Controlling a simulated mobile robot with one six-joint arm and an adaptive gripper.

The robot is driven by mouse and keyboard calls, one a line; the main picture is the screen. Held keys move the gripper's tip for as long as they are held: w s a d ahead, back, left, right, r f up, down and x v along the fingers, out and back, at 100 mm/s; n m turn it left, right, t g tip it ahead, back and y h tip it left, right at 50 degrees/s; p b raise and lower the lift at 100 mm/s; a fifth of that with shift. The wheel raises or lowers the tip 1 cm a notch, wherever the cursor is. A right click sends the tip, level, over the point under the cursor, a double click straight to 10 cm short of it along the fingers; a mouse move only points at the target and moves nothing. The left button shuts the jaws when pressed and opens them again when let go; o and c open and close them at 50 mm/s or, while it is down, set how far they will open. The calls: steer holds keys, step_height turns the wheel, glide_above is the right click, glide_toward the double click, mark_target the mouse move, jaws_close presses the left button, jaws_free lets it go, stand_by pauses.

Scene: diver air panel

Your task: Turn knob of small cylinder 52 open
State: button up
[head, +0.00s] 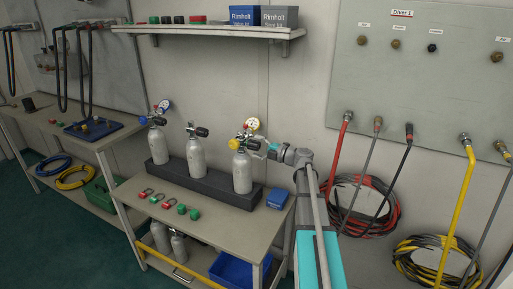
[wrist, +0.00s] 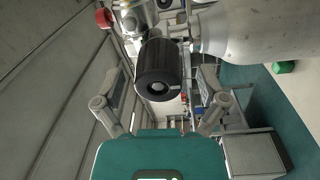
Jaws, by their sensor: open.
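Three small grey cylinders stand in a black rack (head: 215,188) on the bench: a left one (head: 159,146), a middle one (head: 196,155) and a right one (head: 242,173). No number is readable on them. My gripper (head: 262,147) is at the valve of the right cylinder, which carries a gauge (head: 252,124) and a yellow part. In the wrist view, a ribbed black knob (wrist: 157,72) lies between the two spread fingers of my gripper (wrist: 160,84), with gaps on both sides. The cylinder's grey body (wrist: 255,32) lies at the upper right. The right cylinder's knob is hidden in the head view.
The bench (head: 230,222) holds red and green fittings (head: 168,202) and a blue box (head: 277,199). The wall is close behind the rack. A panel (head: 430,60) with hanging red and yellow hoses is at right. A shelf (head: 215,31) hangs above.

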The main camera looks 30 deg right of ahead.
steer(key=shift+m, duration=0.5)
